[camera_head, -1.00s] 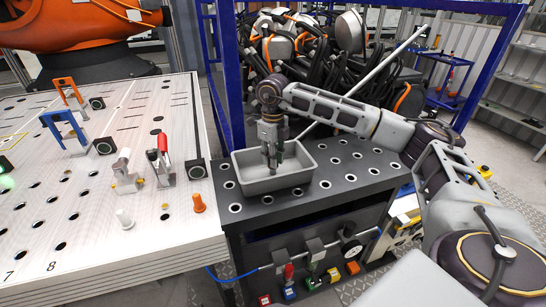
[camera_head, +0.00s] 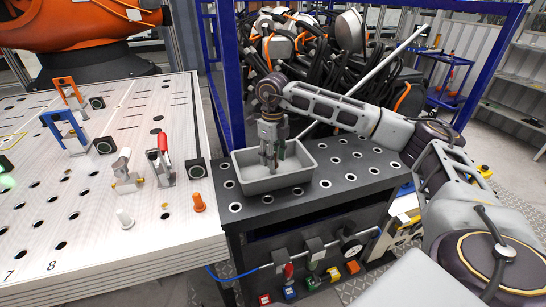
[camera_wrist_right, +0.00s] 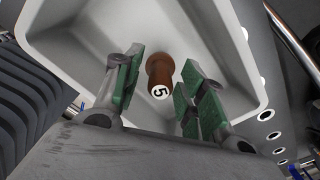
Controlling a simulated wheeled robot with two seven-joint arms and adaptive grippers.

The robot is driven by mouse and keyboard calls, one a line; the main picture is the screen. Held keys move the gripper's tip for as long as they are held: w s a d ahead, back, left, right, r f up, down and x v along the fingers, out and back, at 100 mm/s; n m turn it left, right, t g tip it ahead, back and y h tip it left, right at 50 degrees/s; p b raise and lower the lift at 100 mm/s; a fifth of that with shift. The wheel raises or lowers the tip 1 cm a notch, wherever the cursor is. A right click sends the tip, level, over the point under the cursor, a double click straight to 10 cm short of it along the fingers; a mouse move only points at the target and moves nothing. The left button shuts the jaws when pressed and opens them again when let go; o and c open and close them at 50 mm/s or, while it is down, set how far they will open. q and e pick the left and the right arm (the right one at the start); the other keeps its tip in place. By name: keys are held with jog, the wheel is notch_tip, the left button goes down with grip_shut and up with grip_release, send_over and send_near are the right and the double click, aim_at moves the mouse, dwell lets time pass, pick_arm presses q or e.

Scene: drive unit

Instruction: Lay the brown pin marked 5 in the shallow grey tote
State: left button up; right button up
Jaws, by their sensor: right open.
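The shallow grey tote (camera_head: 250,184) stands on the dark perforated bench top in the head view. My right gripper (camera_head: 273,160) points down into it from above. In the right wrist view the brown pin marked 5 (camera_wrist_right: 159,75) is inside the tote (camera_wrist_right: 75,50), its numbered end facing the camera. The green-padded fingers of my right gripper (camera_wrist_right: 160,97) are spread on either side of the pin, with gaps on both sides. In the head view the pin is hidden by the gripper and tote. My left gripper is not in view.
The dark bench (camera_head: 335,185) has several holes and free room right of the tote. A white perforated table (camera_head: 90,220) at left carries an orange pin (camera_head: 198,202), a white pin (camera_head: 124,217) and clamps. A blue frame post (camera_head: 229,100) and black cables stand behind.

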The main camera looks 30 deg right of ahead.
notch_tip(320, 180, up, 12)
jog(key=shift+b, duration=0.3)
dwell(0.3)
jog(key=shift+d, duration=0.1)
dwell(0.4)
